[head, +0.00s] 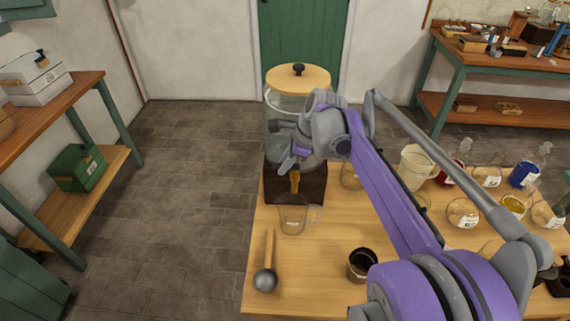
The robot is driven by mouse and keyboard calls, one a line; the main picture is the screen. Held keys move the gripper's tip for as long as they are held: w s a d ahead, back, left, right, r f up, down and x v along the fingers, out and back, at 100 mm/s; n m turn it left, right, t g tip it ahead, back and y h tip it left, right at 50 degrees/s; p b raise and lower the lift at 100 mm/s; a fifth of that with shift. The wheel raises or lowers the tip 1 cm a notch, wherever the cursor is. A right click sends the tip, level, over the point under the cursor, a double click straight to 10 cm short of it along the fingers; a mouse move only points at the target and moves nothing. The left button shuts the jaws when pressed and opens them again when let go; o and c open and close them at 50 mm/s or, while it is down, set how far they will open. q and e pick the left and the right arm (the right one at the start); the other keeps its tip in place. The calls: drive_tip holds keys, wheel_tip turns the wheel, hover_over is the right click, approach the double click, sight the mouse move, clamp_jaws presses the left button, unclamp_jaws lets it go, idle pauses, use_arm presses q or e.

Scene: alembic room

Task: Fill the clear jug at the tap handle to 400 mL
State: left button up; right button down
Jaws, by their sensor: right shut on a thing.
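The clear jug (293,215) stands upright on the wooden table, at the foot of a large glass dispenser (283,101) with a round wooden lid. Any liquid level in the jug is too small to tell. An amber tap handle (295,182) shows at the dispenser's front, just above the jug. My right gripper (288,163) is at the tap and shut on the tap handle; its grip is partly hidden by my wrist. My left gripper is not in view.
The dispenser rests on a dark wooden block (283,188). A cream pitcher (414,167) and several glass vessels crowd the table's right side, behind my right arm.

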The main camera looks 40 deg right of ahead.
idle(0.3)
drive_tip(key=shift+s+a+n+g+y, duration=0.15)
drive_tip(key=shift+n+y, duration=0.1)
drive_tip(key=shift+n, duration=0.35)
drive_tip(key=shift+s+d+n+g+y, duration=0.15)
drive_tip(key=shift+n+y, duration=0.1)
drive_tip(key=shift+n, duration=0.35)
drive_tip(key=shift+a, duration=0.1)
drive_tip(key=shift+s+a+n+g+y+p, duration=0.1)
drive_tip(key=shift+s+n+g+y+p, duration=0.1)
drive_tip(key=shift+n, duration=0.45)
drive_tip(key=shift+s+n+g+y+p, duration=0.1)
drive_tip(key=shift+n+g+y, duration=0.1)
drive_tip(key=shift+n, duration=0.45)
drive_tip(key=shift+s+n, duration=0.1)
drive_tip(key=shift+n, duration=0.4)
idle(4.6)
